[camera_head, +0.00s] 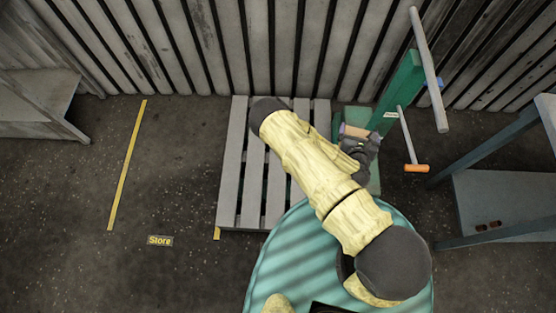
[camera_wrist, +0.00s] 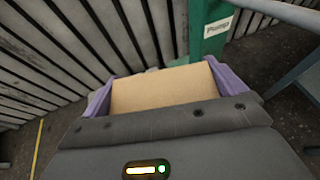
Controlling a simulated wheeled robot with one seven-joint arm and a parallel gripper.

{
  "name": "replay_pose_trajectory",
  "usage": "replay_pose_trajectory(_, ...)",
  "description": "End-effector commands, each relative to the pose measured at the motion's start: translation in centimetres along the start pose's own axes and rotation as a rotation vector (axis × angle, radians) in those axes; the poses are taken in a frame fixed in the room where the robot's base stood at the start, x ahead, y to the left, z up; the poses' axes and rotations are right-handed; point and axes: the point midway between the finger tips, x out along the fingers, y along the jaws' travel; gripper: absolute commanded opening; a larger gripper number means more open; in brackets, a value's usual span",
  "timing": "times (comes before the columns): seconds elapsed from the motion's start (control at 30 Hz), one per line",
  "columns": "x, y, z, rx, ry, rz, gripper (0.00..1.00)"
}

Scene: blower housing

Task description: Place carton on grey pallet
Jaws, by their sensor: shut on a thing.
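The carton (camera_wrist: 165,90) is a plain tan box. It sits between the two purple fingers of my gripper (camera_wrist: 170,92) in the wrist view, and the gripper is shut on it. In the head view only a small tan patch of the carton (camera_head: 352,130) shows past my wrist. My gripper (camera_head: 355,135) is just right of the grey pallet there, in front of a green post. The grey slatted pallet (camera_head: 229,165) lies on the floor by the wall. My arm crosses over it and hides part of its right side. No load shows on its visible slats.
The green pump (camera_head: 403,85) with its grey handle (camera_head: 428,70) stands close behind my gripper. A smaller orange-ended T-handle (camera_head: 416,168) is beside it. A blue-grey bench (camera_head: 505,200) stands at right. Open floor with a yellow line (camera_head: 127,165) lies left of the pallet.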

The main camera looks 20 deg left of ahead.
Motion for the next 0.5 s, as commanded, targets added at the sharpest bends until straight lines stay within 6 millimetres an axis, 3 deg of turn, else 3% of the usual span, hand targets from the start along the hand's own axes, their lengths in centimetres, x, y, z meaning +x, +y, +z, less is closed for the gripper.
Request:
replay_pose_trajectory(0.03,1.2,0.7,-1.8,0.002,-0.004,0.006,0.67)
replay_pose_trajectory(0.5,6.6,5.9,-8.8,-0.010,-0.003,0.033,0.67)
